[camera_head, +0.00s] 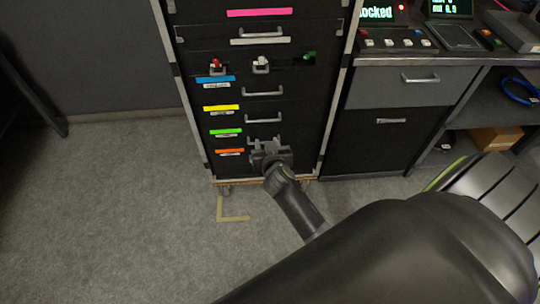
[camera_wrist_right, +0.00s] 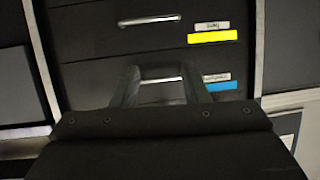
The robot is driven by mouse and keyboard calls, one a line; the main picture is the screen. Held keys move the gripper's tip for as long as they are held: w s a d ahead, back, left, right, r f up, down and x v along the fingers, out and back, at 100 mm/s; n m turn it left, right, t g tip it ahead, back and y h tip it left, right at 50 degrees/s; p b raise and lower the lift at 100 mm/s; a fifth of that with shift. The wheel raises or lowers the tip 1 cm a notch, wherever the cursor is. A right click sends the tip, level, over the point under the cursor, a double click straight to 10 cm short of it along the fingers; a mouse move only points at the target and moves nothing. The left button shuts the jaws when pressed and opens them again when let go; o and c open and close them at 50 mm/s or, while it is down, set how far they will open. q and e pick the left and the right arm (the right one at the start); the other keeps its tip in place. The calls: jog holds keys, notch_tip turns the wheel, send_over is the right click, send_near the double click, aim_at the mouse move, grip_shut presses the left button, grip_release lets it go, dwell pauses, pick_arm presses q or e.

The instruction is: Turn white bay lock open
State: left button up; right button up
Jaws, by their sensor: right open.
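The white bay lock (camera_head: 261,65) is a small white knob on the dark drawer cabinet (camera_head: 190,95), in the middle of a row between a red lock (camera_head: 215,66) and a green lock (camera_head: 309,57). My right gripper (camera_head: 264,143) is open in front of the lower drawers, well below the white lock and apart from it. In the right wrist view, the open fingers (camera_wrist_right: 162,82) frame a drawer handle (camera_wrist_right: 160,79) beside the blue label (camera_wrist_right: 222,86); nothing shows held. The white lock does not show in that view. My left gripper is out of view.
Drawer handles (camera_head: 262,91) stick out below the locks, beside yellow (camera_head: 221,108), green (camera_head: 226,132) and orange (camera_head: 230,152) labels. A workbench (camera_head: 405,85) with a button panel (camera_head: 395,39) stands right of the cabinet. The carpet (camera_head: 110,200) at left is clear.

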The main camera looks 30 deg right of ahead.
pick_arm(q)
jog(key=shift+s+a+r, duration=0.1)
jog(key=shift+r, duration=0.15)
pick_arm(e)
jog(key=shift+n+g, duration=0.4)
jog(key=shift+s+f, duration=0.3)
jog(key=shift+f, duration=0.45)
jog(key=shift+s+f, duration=0.35)
jog(key=shift+f, duration=0.35)
jog(key=shift+s+f, duration=0.3)
jog(key=shift+f, duration=0.45)
jog(key=shift+r, duration=0.1)
